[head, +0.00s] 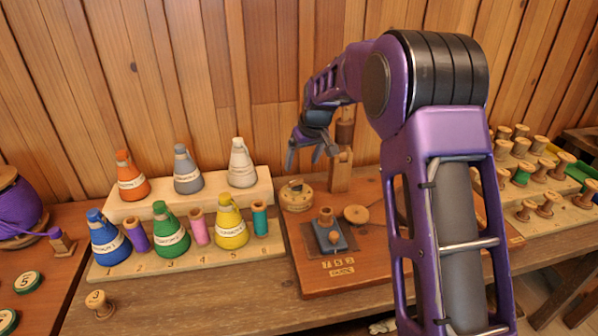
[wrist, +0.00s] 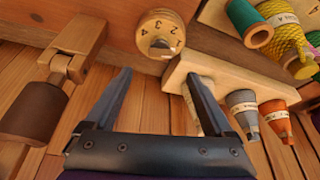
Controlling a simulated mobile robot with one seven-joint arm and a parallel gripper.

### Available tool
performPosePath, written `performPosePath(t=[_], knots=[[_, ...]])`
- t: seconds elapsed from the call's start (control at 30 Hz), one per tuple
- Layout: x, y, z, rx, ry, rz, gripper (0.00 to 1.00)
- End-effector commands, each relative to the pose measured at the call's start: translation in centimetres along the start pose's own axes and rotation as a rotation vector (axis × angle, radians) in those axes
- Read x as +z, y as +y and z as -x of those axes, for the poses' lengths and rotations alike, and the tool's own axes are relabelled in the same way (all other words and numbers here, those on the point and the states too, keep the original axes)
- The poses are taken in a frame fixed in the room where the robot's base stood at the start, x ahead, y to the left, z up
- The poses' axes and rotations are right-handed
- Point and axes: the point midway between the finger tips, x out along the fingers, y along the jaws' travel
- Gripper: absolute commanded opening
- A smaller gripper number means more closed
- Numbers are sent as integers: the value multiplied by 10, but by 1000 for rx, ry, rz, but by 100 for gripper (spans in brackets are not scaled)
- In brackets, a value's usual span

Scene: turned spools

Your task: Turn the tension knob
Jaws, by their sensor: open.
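The tension knob appears to be the round pale wooden dial (head: 296,196) with numbers around its face, at the back left of the reddish-brown board (head: 350,276). In the wrist view the dial (wrist: 160,34) shows the digits 2, 3 and 4 and a small metallic piece at its lower edge. My gripper (head: 312,158) is open and empty, above the dial in the head view. In the wrist view my gripper's fingertips (wrist: 158,76) point toward the dial, which lies beyond them and between their lines, apart from both.
A wooden post (head: 340,172) with a brown cylinder stands right of the dial. A blue block (head: 330,236) with a spool and a wooden disc (head: 356,214) sit in front. A stepped rack (head: 180,258) of thread cones is left. Spool racks (head: 535,195) are at right.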

Motion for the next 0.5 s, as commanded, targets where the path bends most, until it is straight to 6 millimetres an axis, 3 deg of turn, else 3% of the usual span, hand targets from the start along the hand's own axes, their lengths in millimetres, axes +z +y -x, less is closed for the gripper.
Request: performPosePath(t=[0.03,0.2,0.5], knots=[[-1,1,16,1,3,-1,88],[-1,0,53,1,3,-1,88],[0,0,85,-1,0,-1,88]])
